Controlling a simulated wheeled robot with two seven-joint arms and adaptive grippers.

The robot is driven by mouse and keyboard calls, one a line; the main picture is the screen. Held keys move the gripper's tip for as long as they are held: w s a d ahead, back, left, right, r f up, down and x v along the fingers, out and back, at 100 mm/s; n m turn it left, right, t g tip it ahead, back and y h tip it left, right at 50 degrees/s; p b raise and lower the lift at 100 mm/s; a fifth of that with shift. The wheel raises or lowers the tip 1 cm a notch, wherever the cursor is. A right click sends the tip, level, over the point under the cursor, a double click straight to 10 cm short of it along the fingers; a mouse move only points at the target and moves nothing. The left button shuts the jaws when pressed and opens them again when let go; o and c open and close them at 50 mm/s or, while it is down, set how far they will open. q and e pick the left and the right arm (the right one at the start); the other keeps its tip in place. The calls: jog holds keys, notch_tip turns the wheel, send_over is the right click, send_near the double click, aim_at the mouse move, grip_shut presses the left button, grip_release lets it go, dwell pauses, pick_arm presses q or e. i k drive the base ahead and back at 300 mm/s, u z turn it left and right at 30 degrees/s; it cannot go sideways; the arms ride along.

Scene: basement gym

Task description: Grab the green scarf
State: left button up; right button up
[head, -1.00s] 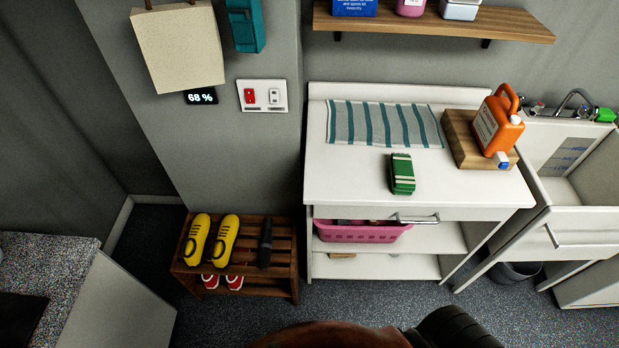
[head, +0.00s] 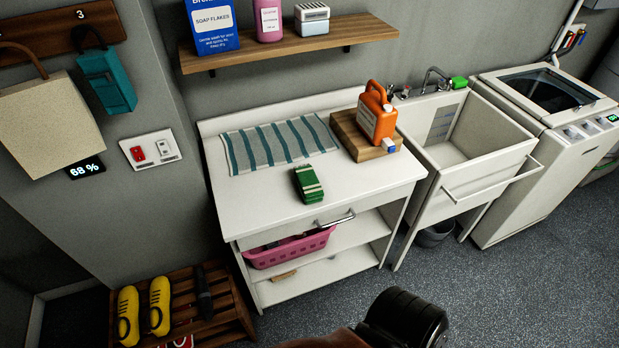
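A folded green cloth with pale stripes, which looks like the green scarf (head: 308,184), lies on the white cabinet top (head: 258,205) near its front edge. It sits in front of a striped towel (head: 277,143) and to the left of a wooden block. Nothing touches the green scarf.
An orange jug (head: 376,115) stands on the wooden block (head: 352,136) behind the scarf. A sink (head: 462,135) and a washing machine (head: 545,150) stand to the right. A shoe rack (head: 222,305) is at lower left. A shelf (head: 300,48) hangs above. Floor at lower right is clear.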

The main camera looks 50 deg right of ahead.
aim_at(311, 191)
jog(key=z, duration=1.7)
